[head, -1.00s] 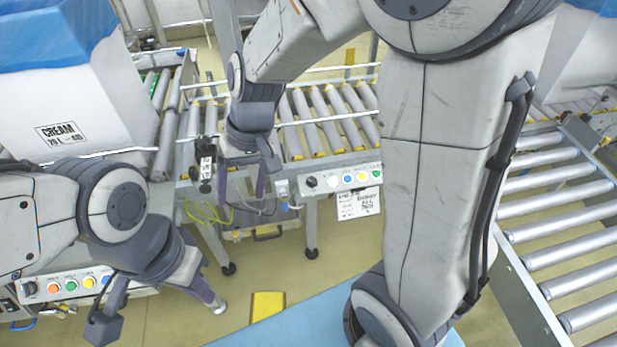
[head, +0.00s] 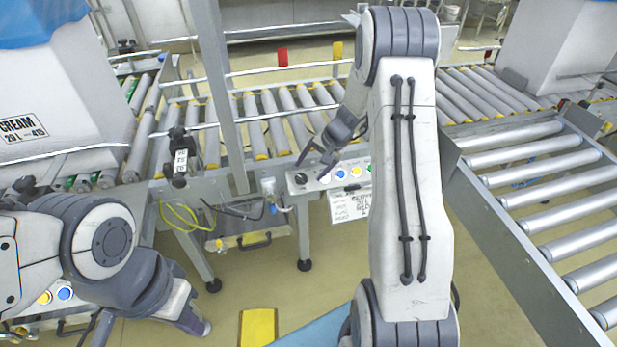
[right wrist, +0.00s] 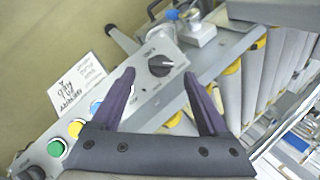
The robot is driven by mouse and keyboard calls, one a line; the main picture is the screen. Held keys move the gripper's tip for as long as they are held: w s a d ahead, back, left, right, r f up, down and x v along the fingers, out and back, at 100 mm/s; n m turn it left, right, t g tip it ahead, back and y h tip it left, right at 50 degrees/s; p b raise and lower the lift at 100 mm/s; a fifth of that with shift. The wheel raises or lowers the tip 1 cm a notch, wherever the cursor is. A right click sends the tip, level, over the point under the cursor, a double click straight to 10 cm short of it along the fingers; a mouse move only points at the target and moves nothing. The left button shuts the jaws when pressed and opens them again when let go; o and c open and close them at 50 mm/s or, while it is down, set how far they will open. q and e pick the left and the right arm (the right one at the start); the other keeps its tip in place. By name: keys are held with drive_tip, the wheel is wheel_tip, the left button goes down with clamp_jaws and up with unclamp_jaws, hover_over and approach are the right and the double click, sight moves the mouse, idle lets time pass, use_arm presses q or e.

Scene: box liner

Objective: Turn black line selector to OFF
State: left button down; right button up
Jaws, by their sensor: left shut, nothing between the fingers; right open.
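The black line selector (head: 301,178) is a round knob at the left end of a grey control panel (head: 315,187). In the right wrist view the selector (right wrist: 160,66) shows a light mark on its face, and its small lettering is not readable. My right gripper (head: 312,170) is open and close to the knob. In the right wrist view the open fingers of my right gripper (right wrist: 160,76) lie either side of the knob in the picture; contact cannot be told. My left gripper (head: 200,325) is shut and empty at lower left, away from this panel.
White, blue (head: 341,174), yellow (head: 356,171) and green buttons sit beside the selector. A paper label (head: 349,205) hangs below. Roller conveyors (head: 268,122) lie behind and to the right. A post (head: 219,90) stands left of the panel. A second panel is partly hidden at lower left.

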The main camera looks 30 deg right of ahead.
sight(305, 179)
drive_tip(key=x, duration=0.4)
drive_tip(key=shift+w+f, duration=0.1)
drive_tip(key=shift+f, duration=0.05)
clamp_jaws()
drive_tip(key=shift+f+b, duration=0.15)
drive_tip(key=shift+b, duration=0.65)
drive_tip(key=m+t+b, duration=0.1)
drive_tip(key=m+b, duration=0.1)
drive_tip(key=b, duration=0.1)
drive_tip(key=m+t+y+b, duration=0.1)
drive_tip(key=m+b, duration=0.1)
drive_tip(key=b, duration=0.2)
drive_tip(key=m+t+b, duration=0.1)
drive_tip(key=m+b, duration=0.1)
drive_tip(key=b, duration=0.2)
drive_tip(key=shift+s+f+m+t+y, duration=0.3)
drive_tip(key=shift+r+m+t+b, duration=0.2)
drive_tip(key=shift+m+t+b, duration=0.2)
drive_tip(key=shift+m+b, duration=0.45)
